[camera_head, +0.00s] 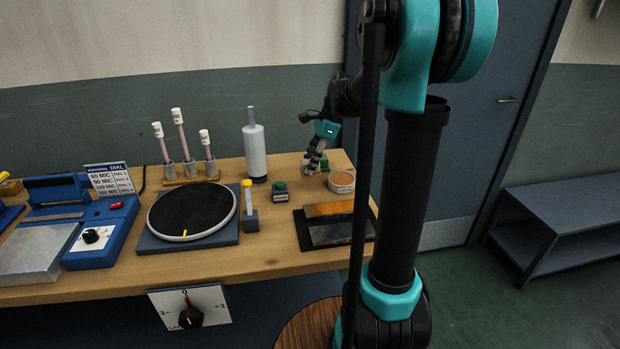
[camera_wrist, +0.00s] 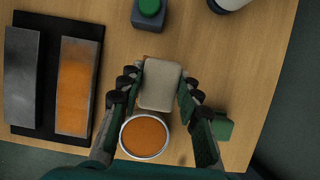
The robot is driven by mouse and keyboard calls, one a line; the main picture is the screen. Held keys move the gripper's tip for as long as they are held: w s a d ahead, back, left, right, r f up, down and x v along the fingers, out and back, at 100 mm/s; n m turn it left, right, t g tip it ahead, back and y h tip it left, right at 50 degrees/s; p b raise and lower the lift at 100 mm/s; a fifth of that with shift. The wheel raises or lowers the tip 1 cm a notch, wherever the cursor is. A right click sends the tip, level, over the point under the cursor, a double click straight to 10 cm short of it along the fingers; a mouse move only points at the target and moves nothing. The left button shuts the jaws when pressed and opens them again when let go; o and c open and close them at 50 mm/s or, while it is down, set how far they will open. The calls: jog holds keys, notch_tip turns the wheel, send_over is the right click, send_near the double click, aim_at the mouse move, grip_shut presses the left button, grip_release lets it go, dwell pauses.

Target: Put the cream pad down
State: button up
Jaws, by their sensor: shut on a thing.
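The cream pad (camera_wrist: 161,85) is a small rounded block between the two fingers of my gripper (camera_wrist: 160,92) in the wrist view. The fingers are shut on its left and right sides. The pad is over the wooden bench, just beyond a round tin with an orange top (camera_wrist: 145,137); I cannot tell if it touches the wood. In the head view my gripper (camera_head: 317,155) is low at the back right of the bench, beside the tin (camera_head: 341,182).
A green block (camera_wrist: 222,128) lies by the right finger. A black tray (camera_head: 301,231) with a grey plate and an orange-faced plate is in front. A green-topped box (camera_head: 280,192) and a white cylinder (camera_head: 256,155) stand left. The bench's right edge is close.

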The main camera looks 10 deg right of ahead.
jog(key=shift+f, duration=2.8)
jog(key=shift+f, duration=0.15)
jog(key=o, duration=1.2)
jog(key=v, duration=1.2)
